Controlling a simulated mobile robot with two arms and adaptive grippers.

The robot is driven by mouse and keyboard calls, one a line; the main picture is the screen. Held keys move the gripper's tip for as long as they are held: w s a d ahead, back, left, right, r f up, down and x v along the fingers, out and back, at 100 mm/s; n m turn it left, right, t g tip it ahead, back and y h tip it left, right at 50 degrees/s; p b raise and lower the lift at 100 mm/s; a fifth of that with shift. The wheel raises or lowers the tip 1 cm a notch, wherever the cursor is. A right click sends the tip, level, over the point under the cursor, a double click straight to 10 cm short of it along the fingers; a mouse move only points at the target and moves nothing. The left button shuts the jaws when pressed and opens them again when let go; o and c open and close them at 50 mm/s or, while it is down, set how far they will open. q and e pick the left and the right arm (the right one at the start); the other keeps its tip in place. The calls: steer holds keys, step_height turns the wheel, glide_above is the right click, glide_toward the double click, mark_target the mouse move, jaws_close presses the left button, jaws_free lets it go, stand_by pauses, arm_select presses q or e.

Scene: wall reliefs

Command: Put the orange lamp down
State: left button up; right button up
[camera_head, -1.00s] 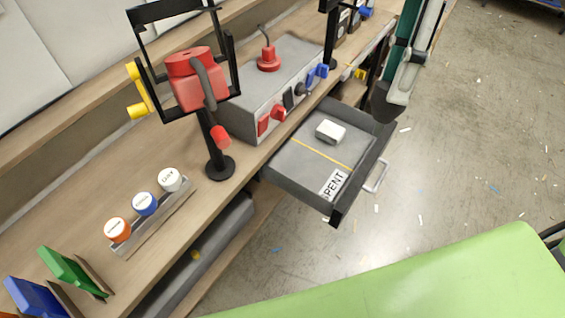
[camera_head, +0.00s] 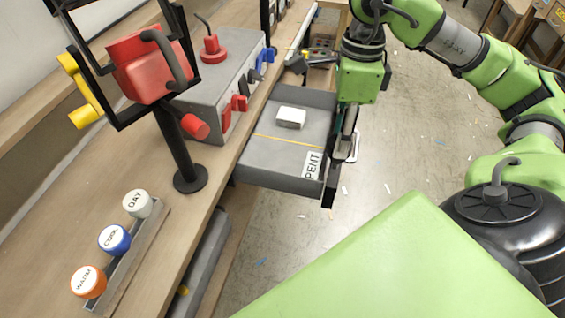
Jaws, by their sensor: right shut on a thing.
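The orange lamp (camera_head: 89,282), marked WARM, stands upright at the near end of a grey rack (camera_head: 128,257) on the bench. The blue lamp (camera_head: 114,239) and the white lamp (camera_head: 137,204) stand in the same rack. No gripper is near them. My right gripper (camera_head: 347,140) points down at the front of the open grey drawer and is shut at its handle (camera_head: 353,150); the arm partly hides the fingers. My left gripper is not in view.
The drawer (camera_head: 270,172), marked SPENT, holds a white block (camera_head: 291,117) beyond a yellow line.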

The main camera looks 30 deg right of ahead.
steer(key=w+a+f+n+b, duration=0.1)
steer(key=w+a+f, duration=0.1)
steer(key=w+a, duration=0.25)
steer(key=shift+n+h, duration=0.3)
steer(key=w+d+f+p, duration=0.1)
steer(key=w+f, duration=0.3)
steer(key=w+d+f+p, duration=0.1)
steer(key=w+f, duration=0.3)
steer(key=f, duration=0.1)
steer(key=w+d+f+p, duration=0.1)
steer(key=w+f, duration=0.3)
steer(key=w, duration=0.1)
steer(key=shift+f+p, duration=0.2)
steer(key=shift+p, duration=0.15)
steer(key=shift+f, duration=0.1)
